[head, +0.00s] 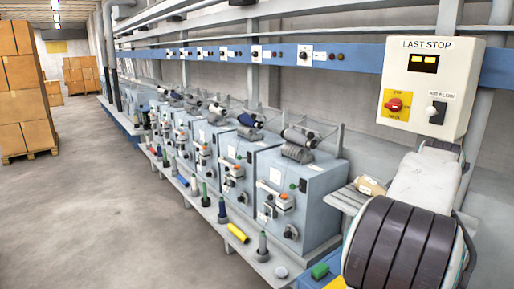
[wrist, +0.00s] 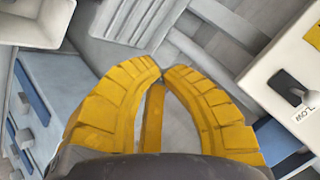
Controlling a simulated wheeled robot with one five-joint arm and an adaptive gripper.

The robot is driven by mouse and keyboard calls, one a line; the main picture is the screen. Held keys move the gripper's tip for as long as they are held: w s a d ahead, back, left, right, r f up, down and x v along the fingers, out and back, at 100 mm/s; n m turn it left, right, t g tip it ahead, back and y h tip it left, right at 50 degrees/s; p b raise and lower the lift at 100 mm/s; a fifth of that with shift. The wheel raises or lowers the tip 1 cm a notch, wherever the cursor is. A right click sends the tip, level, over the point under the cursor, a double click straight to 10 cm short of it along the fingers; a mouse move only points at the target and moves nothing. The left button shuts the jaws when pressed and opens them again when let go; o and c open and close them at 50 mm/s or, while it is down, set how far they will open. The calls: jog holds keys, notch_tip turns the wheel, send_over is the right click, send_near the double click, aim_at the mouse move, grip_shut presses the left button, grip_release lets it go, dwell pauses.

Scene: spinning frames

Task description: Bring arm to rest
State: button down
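My gripper (wrist: 162,72) shows in the wrist view with ribbed yellow fingers. The two outer fingers curve inward and their tips nearly meet. A narrow yellow bar stands between them and looks like part of the gripper. I see no object held. In the head view, my arm (head: 425,185) is folded at the lower right, a pale link with a large dark-banded rounded part in front. My fingers are not clearly visible in that view.
The LAST STOP control box (head: 430,85) hangs just above my arm; its dark switch (wrist: 292,88) shows at the wrist view's right. Spinning machines (head: 295,195) line the right side, with bobbins on the ledge, including a yellow one (head: 238,233). Boxes (head: 22,90) stand left. The floor is clear.

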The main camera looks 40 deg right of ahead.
jog(key=w+a+f+n+g+y, duration=0.1)
jog(key=a+f+n+y, duration=0.3)
jog(key=a+f+n, duration=0.5)
jog(key=a+f+n+y, duration=0.25)
jog(key=a+f, duration=0.45)
jog(key=a, duration=0.6)
jog(key=w+a+n+t+y, duration=0.1)
jog(key=a+n, duration=0.5)
jog(key=a, duration=0.9)
jog(key=w+a+n+t+y, duration=0.1)
jog(key=a+n, duration=0.6)
jog(key=a, duration=0.8)
jog(key=shift+w+a+y, duration=0.2)
jog(key=shift+w+y, duration=0.65)
jog(key=shift+w, duration=0.5)
jog(key=shift+f, duration=0.1)
